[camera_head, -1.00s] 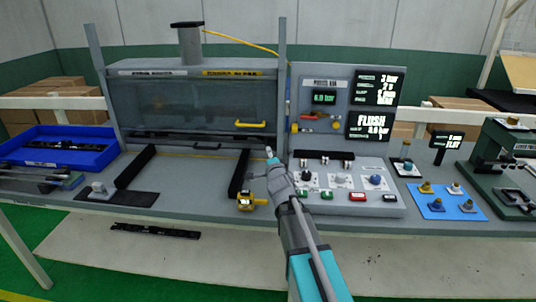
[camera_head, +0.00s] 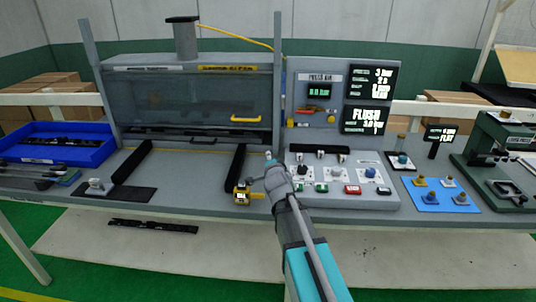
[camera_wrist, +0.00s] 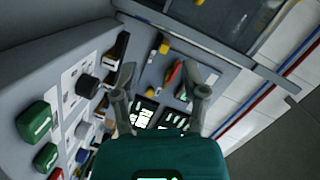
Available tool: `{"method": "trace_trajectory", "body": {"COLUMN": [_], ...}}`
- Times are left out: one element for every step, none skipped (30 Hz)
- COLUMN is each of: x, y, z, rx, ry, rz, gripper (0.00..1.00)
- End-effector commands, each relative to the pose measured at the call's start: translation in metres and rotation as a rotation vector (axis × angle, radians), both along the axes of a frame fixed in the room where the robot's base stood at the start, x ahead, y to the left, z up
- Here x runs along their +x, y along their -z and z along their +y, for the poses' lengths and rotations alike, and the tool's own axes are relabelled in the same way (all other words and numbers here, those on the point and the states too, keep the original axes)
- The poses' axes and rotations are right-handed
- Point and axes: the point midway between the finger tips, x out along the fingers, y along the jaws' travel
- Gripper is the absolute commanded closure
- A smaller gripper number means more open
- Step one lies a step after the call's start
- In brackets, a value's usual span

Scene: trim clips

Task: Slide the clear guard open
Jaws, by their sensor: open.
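The clear guard (camera_head: 190,98) is a see-through panel across the front of the grey press housing in the head view. Its lower edge is above the bench, with a dark gap below. A yellow bar handle (camera_head: 246,119) is fixed at its lower right. My gripper (camera_head: 268,156) is below and slightly right of the handle, apart from it. In the wrist view my gripper (camera_wrist: 168,76) has its two fingers spread with nothing between them. The yellow handle cannot be made out in the wrist view.
A control panel (camera_head: 340,194) with knobs and coloured buttons stands close to my gripper's right. A yellow gauge-like device (camera_head: 242,194) sits just left of it. Black bars (camera_head: 235,168) flank the bench space before the guard. A blue tray (camera_head: 50,152) is at left.

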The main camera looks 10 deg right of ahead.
Motion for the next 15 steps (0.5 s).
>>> {"method": "trace_trajectory", "body": {"x": [-0.008, -0.012, -0.018, -0.023, -0.028, -0.036, -0.042, -0.049, -0.057, -0.064, -0.07, -0.079, -0.086, -0.094, -0.104], "y": [0.006, 0.011, 0.017, 0.023, 0.028, 0.036, 0.041, 0.047, 0.054, 0.059, 0.065, 0.071, 0.076, 0.081, 0.087], "z": [-0.001, -0.002, -0.004, -0.005, -0.006, -0.007, -0.007, -0.007, -0.007, -0.007, -0.007, -0.006, -0.005, -0.004, -0.003], "rx": [-0.033, -0.058, -0.091, -0.118, -0.144, -0.18, -0.208, -0.232, -0.267, -0.292, -0.316, -0.348, -0.37, -0.393, -0.422], "ry": [0.009, 0.013, 0.017, 0.018, 0.018, 0.014, 0.008, 0.0, -0.014, -0.026, -0.041, -0.064, -0.083, -0.105, -0.136], "rz": [0.047, 0.081, 0.129, 0.168, 0.209, 0.265, 0.309, 0.352, 0.409, 0.451, 0.494, 0.55, 0.591, 0.633, 0.689], "gripper": [0.43, 0.43, 0.43, 0.43, 0.43, 0.43, 0.43, 0.43, 0.43, 0.43, 0.43, 0.43, 0.43, 0.43, 0.43]}}
